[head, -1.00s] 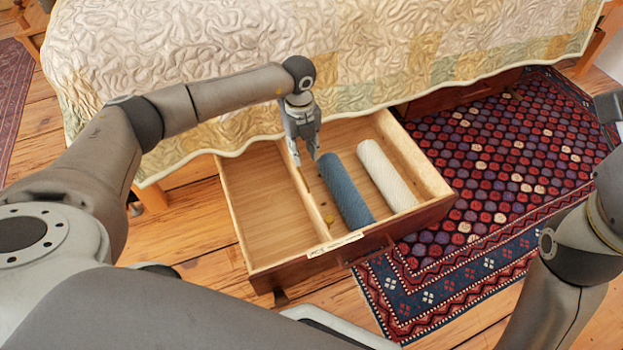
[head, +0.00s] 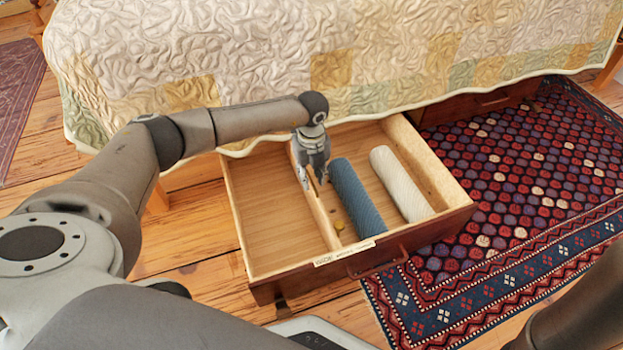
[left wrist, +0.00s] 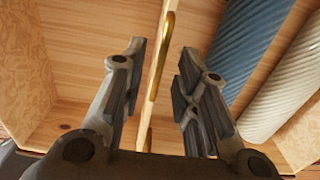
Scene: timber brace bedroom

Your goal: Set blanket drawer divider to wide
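The open wooden drawer (head: 265,255) holds a thin wooden divider (head: 323,222) running from back to front, with a wide bare compartment to its left. My left gripper (head: 313,186) is low over the divider's rear half. In the left wrist view its fingers (left wrist: 158,90) are open, with a gap between them. A slim brass piece (left wrist: 160,60) with a curved end shows between the fingers, in line with the divider; neither finger visibly touches it. A small brass knob (head: 339,225) shows right of the divider. My right gripper is out of view.
A blue blanket roll (head: 357,198) and a white roll (head: 401,184) lie right of the divider. The blue roll is close to my left gripper. A bed with a quilt (head: 250,60) overhangs the drawer's back. A patterned rug (head: 530,180) lies to the right.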

